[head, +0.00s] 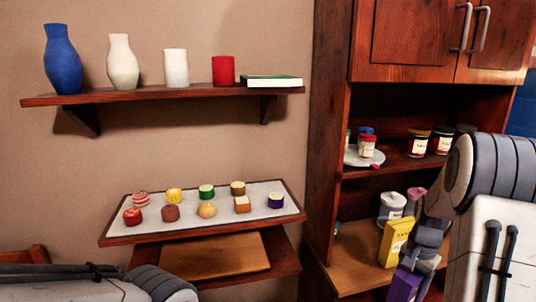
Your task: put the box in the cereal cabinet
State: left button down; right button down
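A purple box (403,285) with printing on its front is low at the right, in front of the cabinet's lower shelf. My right gripper (415,262) is at its top and appears shut on it; the fingertips are partly hidden. A yellow box (394,243) stands upright on the lower shelf just behind. The tall dark wood cabinet (332,130) has an open middle section and two upper doors (405,35), both shut, with metal handles. My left arm crosses the bottom left corner; its gripper is out of view.
Jars (419,143) and a round tray (360,157) stand on the cabinet's middle shelf. A white canister (391,208) is behind the yellow box. A wall tray (250,200) holds several small cakes. A shelf (150,96) above holds vases. My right arm hides part of the cabinet.

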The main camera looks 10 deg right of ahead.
jog(key=a+f+n, duration=0.6)
jog(key=a, duration=0.6)
jog(key=a+f+n, duration=0.6)
jog(key=a+n, duration=0.1)
jog(key=a, duration=0.6)
jog(key=shift+s+f, duration=0.25)
jog(key=shift+s, duration=0.05)
